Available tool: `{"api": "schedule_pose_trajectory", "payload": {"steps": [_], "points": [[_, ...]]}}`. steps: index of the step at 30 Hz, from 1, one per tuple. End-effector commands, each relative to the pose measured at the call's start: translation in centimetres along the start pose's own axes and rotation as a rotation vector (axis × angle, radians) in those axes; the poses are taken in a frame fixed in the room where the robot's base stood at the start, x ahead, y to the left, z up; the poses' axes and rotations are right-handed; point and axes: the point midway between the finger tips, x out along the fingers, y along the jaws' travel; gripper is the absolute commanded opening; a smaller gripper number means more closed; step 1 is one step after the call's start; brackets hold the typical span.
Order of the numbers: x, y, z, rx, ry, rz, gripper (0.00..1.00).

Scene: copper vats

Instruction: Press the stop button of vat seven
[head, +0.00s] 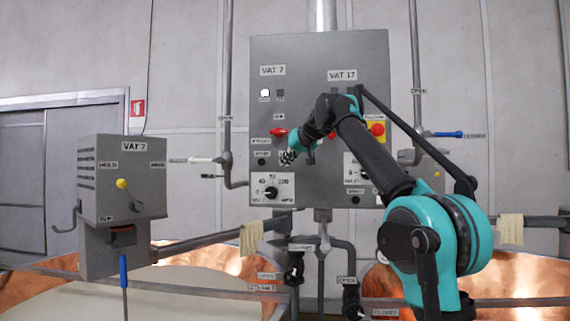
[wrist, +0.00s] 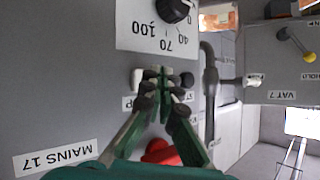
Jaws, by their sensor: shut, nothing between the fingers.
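The grey panel (head: 320,60) has a VAT 7 column on its left. My gripper (head: 287,157) is at that column, below the red switch (head: 278,132) and above the dial (head: 272,192). In the upside-down wrist view, my gripper (wrist: 163,80) is shut and empty, its tips between a white button (wrist: 137,77) and a black button (wrist: 187,80). The label by the white button shows a P at its end; the rest is hidden by the fingers. The black button also shows in the head view (head: 262,161). I cannot tell whether the tips touch the panel.
The VAT 17 column, with a red button on yellow (head: 377,129), is to the right, partly behind my arm. A grey VAT 7 box (head: 122,180) with a yellow-tipped lever stands at left. Pipes and a rail run below the panel, above copper vats (head: 230,258).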

Motion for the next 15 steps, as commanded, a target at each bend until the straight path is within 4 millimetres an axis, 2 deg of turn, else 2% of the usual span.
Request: {"api": "schedule_pose_trajectory", "payload": {"steps": [5,15], "points": [[-0.2,-0.1,0.1,0.0,0.0,0.0,0.0],[-2.2,-1.6,1.6,-0.001,0.0,-0.001,0.0]]}}
